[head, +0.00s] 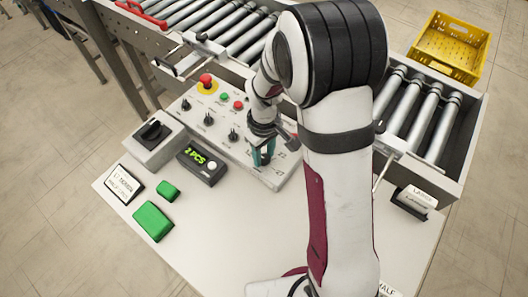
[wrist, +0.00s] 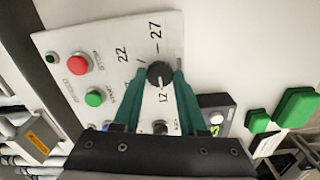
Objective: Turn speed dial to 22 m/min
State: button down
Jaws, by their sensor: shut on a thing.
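The speed dial is a round black knob (wrist: 160,74) on the light control panel (wrist: 75,36). In the wrist view the labels 22 (wrist: 122,54), 27 (wrist: 154,31) and 17 (wrist: 163,98) stand around it. A pale mark shows on the knob's side near 17, but I cannot tell exactly where it points. My gripper (wrist: 161,78) has one teal finger on each side of the knob and is shut on it. In the head view my gripper (head: 263,157) is low over the panel's right part and hides the dial.
The panel also holds a red emergency stop (head: 206,81), green and red buttons and several other black knobs. A counter reading 2 PCS (head: 200,163), green blocks (head: 153,221) and a sign (head: 123,184) are on the table. Conveyor rollers run behind; a yellow crate (head: 450,48) is beyond.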

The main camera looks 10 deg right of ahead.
jog(key=m, duration=0.5)
jog(key=shift+m, duration=0.4)
jog(key=m, duration=1.2)
jog(key=shift+m, duration=0.3)
jog(key=m, duration=0.5)
jog(key=shift+m, duration=0.3)
jog(key=shift+c, duration=2.2)
grip_release()
